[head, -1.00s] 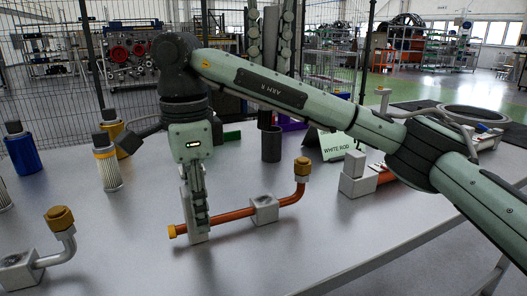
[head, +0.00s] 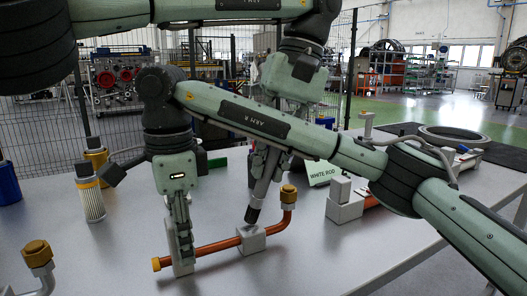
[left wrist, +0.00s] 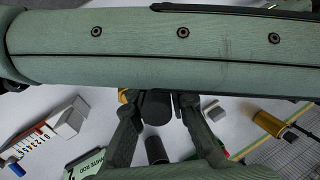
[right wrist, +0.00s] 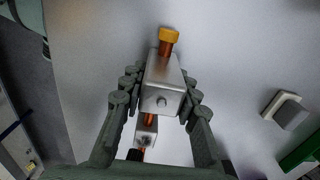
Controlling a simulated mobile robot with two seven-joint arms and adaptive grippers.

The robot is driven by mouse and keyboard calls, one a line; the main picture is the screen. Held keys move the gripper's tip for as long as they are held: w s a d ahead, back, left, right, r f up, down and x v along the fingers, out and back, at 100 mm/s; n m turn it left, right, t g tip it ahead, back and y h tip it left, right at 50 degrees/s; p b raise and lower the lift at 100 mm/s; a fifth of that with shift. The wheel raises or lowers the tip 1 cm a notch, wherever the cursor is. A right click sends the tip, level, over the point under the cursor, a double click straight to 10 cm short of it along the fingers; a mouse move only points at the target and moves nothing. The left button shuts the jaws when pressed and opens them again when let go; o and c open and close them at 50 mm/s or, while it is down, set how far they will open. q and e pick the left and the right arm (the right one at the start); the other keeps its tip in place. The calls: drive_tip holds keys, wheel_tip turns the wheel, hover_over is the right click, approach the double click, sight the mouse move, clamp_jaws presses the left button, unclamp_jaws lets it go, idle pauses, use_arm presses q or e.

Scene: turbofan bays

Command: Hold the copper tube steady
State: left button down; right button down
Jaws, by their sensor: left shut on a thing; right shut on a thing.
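The copper tube (head: 215,246) lies low over the table, with a brass nut at its near-left end and an upturned far end with a brass nut (head: 288,192). It passes through two grey blocks. My right gripper (head: 182,258) is shut on the near end block (right wrist: 163,85), one finger each side in the right wrist view. My left gripper (head: 264,165) is shut on a dark cylindrical tool (left wrist: 157,105). The tool's black tip (head: 252,214) points down at the second block (head: 250,240); contact is unclear. Its upper part is hidden among the fingers.
A bent fitting with a brass nut (head: 36,253) stands front left. Filter canisters (head: 91,198) stand behind it. A WHITE ROD sign (head: 322,173) and another grey block fixture (head: 343,203) are to the right. The front right table is clear.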

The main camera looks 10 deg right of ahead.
use_arm(q)
drive_tip(key=w, duration=0.3)
drive_tip(key=shift+d, duration=0.25)
drive_tip(key=shift+s+a, duration=0.35)
drive_tip(key=shift+s, duration=0.55)
drive_tip(key=shift+f, duration=0.3)
drive_tip(key=shift+f, duration=0.7)
idle(1.4)
